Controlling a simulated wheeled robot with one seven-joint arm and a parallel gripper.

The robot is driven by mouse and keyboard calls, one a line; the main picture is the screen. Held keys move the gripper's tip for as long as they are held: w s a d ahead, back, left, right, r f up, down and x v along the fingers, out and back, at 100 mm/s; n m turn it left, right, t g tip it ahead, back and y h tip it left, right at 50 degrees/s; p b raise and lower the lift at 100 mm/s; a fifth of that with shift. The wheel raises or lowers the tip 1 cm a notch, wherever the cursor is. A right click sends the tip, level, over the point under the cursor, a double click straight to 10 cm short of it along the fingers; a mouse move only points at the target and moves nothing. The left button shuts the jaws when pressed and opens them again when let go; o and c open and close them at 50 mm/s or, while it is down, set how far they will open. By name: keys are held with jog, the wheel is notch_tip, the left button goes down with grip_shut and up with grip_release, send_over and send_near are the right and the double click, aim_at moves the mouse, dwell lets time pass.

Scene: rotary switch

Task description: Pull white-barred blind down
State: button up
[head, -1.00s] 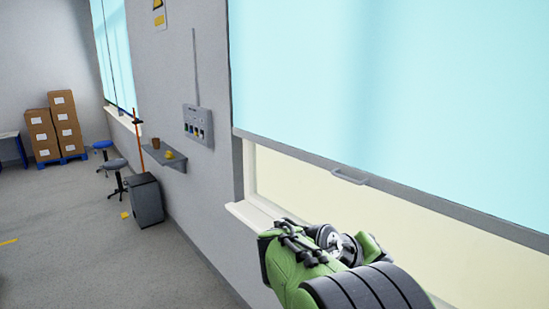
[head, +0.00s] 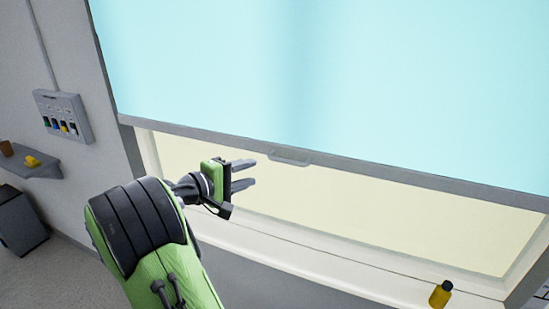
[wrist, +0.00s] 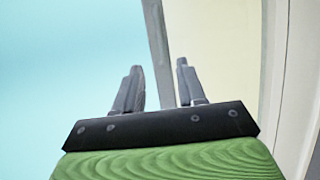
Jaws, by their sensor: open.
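A light blue blind (head: 330,80) covers the upper part of the window. Its bottom bar (head: 400,178) looks grey and carries a small grey handle (head: 290,157). My gripper (head: 252,174) is open and empty, just left of the handle and slightly below it, with its fingers pointing right. In the wrist view, the bar (wrist: 159,45) runs up between the two open fingers of my gripper (wrist: 160,65), with the blue blind (wrist: 60,60) on the left. The handle cannot be made out there.
A pale window frame and sill (head: 330,245) lie below the blind. A yellow bottle (head: 440,294) with a dark cap stands on the sill at right. A switch panel (head: 64,116) and a small shelf (head: 35,168) are on the left wall.

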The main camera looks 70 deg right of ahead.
aim_at(285, 162)
jog(key=p+x, duration=0.2)
jog(key=x, duration=1.2)
jog(key=shift+s+d+f, duration=0.2)
jog(key=shift+d, duration=0.1)
grip_shut()
